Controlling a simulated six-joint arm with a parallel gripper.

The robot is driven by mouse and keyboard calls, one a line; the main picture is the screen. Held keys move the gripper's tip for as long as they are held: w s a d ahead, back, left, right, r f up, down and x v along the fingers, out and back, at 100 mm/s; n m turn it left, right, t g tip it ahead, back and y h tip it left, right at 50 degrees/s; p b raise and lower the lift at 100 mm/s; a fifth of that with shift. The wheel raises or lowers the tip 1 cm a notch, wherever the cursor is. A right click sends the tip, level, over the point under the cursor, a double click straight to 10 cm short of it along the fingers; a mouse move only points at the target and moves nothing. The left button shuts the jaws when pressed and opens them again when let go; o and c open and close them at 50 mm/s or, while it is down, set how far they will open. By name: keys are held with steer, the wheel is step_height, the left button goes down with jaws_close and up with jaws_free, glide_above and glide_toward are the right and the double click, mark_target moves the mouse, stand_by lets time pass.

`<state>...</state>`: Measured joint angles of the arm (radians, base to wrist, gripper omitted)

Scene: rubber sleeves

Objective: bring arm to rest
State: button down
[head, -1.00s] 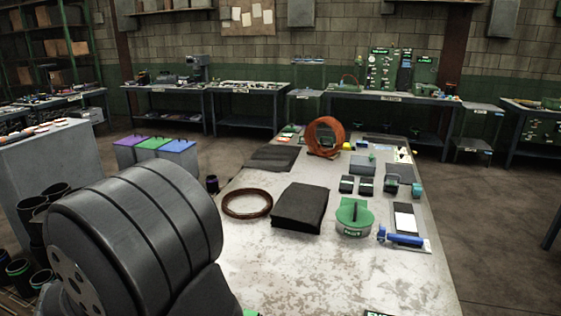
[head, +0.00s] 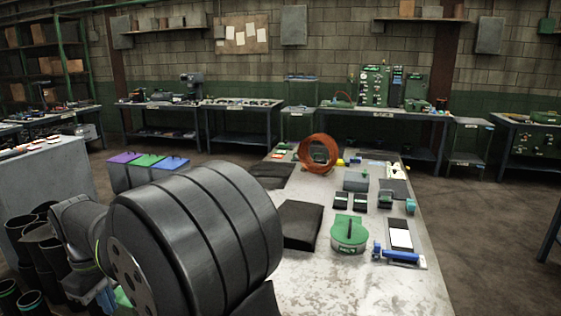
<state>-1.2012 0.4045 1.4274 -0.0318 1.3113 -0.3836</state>
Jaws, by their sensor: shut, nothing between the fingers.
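The large black ribbed joint of my arm (head: 195,235) fills the lower left of the head view, in front of the bench. A smaller grey part of my arm (head: 80,228) shows at its left, above black tubes. I cannot make out my gripper or its fingertips in this view. My arm hides the near left part of the workbench (head: 370,290).
Purple, green and blue bins (head: 145,170) stand left of the bench. Its front right surface is clear.

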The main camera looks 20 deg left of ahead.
step_height(320, 180, down, 9)
step_height(320, 180, up, 10)
steer(key=shift+f, duration=0.15)
stand_by(0.4)
stand_by(0.3)
